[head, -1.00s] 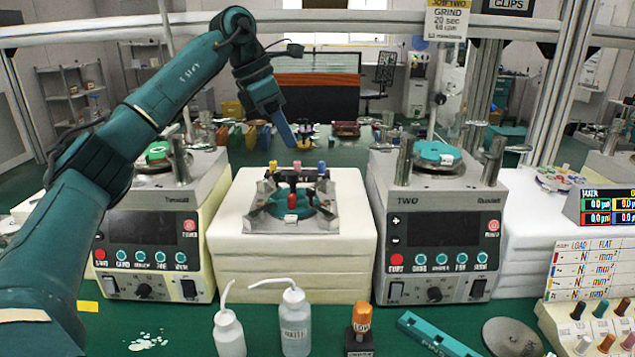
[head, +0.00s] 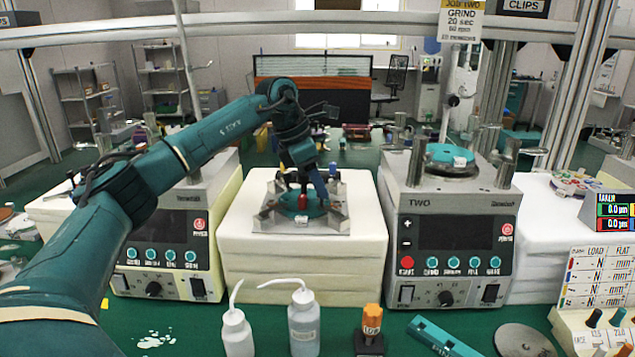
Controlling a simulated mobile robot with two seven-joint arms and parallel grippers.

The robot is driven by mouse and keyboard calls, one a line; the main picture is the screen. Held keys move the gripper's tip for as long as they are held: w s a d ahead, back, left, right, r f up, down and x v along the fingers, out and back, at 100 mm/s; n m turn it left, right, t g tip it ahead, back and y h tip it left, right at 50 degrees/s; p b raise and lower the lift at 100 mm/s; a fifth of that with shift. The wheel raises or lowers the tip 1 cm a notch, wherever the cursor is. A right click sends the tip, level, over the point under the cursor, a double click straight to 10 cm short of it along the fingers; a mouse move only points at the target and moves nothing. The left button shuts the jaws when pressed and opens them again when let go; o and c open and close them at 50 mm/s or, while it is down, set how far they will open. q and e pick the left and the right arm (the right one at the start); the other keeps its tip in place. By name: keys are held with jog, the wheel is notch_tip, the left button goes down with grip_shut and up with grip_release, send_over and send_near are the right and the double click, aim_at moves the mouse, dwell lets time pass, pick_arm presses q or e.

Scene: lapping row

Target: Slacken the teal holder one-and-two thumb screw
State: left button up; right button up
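The teal holder (head: 288,208) sits in a grey metal fixture (head: 270,215) on a stack of white slabs between two grinding machines. A red knob (head: 302,201) stands at its front and a blue knob (head: 332,169) at its back right. Other knobs at the back are hidden behind my arm. Which knob is the one-and-two thumb screw I cannot tell. My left gripper (head: 317,190) points down over the right half of the holder, close to the red knob. Its finger gap and any contact are not clear. My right gripper is not in view.
Machine TWO (head: 450,245) stands to the right of the white stack (head: 305,255), another machine (head: 165,255) to the left, partly behind my arm.

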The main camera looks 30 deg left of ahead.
pick_arm(q)
grip_shut()
dwell(0.3)
